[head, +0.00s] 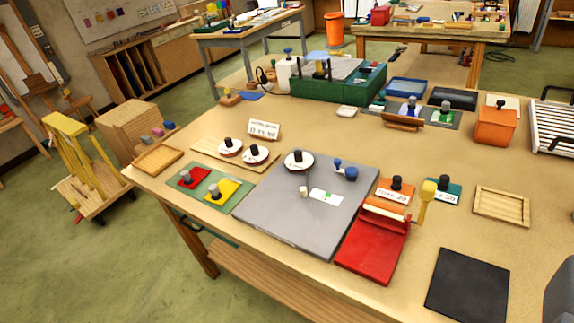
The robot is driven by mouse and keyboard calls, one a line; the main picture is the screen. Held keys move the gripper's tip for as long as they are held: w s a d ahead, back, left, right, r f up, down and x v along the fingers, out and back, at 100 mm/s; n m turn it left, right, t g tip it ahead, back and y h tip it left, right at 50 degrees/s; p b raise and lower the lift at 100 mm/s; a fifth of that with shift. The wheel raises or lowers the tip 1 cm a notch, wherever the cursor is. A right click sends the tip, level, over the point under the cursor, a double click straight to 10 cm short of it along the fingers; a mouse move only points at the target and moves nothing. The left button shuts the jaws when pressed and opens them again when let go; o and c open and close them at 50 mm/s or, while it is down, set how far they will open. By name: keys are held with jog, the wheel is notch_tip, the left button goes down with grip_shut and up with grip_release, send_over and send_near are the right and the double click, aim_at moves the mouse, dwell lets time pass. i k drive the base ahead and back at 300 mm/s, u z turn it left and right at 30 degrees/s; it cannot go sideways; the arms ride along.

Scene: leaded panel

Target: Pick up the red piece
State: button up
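A yellow piece (228,192) with a similar grey knob lies on the same mat, to the right of the red piece. The two are close together but look apart. My gripper is not in view, so its state and any contact do not show.
A grey board (275,222) lies right of the mat. A red tray-like thing (365,257), an orange box (494,128) and a black mat (465,288) are farther right. An empty wooden tray (157,159) lies behind left. A dark grey shape (562,300), unclear, fills the lower right corner.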

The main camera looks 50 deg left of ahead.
aim_at(189, 181)
jog(key=u, duration=1.4)
jog(key=i, duration=1.65)
jog(key=z, duration=0.4)
